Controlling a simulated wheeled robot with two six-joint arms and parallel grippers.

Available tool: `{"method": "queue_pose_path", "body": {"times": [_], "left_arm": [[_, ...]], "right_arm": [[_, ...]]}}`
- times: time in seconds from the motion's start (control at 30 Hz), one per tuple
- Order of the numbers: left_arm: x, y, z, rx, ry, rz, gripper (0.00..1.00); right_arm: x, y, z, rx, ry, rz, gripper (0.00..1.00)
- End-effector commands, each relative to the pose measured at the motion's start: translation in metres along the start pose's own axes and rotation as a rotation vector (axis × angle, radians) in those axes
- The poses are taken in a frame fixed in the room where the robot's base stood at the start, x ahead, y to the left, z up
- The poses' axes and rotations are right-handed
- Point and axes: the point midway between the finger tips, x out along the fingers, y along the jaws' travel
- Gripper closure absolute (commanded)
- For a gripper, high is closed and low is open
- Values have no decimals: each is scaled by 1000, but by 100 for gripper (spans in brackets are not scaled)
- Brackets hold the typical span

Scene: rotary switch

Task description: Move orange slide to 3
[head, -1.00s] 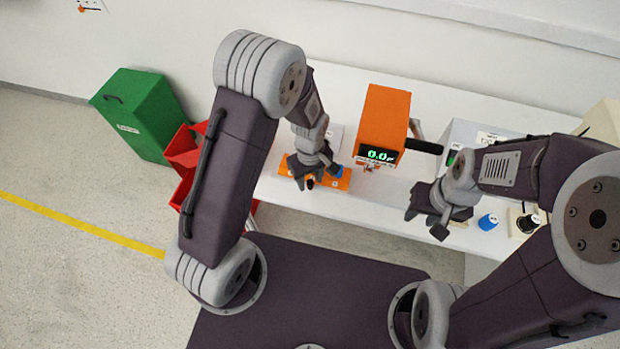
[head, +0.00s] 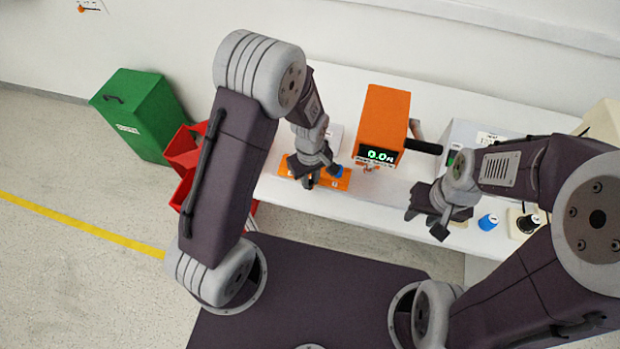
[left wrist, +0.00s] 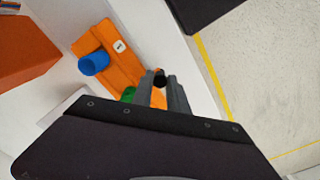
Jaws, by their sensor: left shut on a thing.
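The orange slide unit (head: 342,184) lies near the table's front edge, below my left gripper (head: 309,183). It also shows in the left wrist view (left wrist: 112,65), with a blue knob (left wrist: 93,63), a small white label (left wrist: 120,46) and a green part (left wrist: 128,94). A black knob (left wrist: 159,80) sits between my left fingers, which are shut on it. The fingers and wrist hide part of the unit, and I cannot read its scale. My right gripper (head: 428,222) is open and empty over the table's front edge, to the right.
An orange box with a green display (head: 384,118) stands right of the slide, with a black handle (head: 424,146) sticking out. A blue knob (head: 488,222) and a black knob (head: 528,223) are at the right. Red bins (head: 182,150) and a green bin (head: 135,115) stand left.

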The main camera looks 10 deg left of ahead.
Motion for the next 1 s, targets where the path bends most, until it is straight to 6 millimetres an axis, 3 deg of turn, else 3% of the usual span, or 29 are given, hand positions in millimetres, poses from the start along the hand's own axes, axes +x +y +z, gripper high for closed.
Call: {"method": "queue_pose_path", "body": {"times": [0.67, 1.0], "left_arm": [[-1, 1, 1, 0, 0, 1, 100], [-1, 33, 32, 2, 1, 2, 100]], "right_arm": [[-1, 0, 0, 0, 0, 0, 64], [-6, 0, -1, 0, 0, 0, 64]]}}
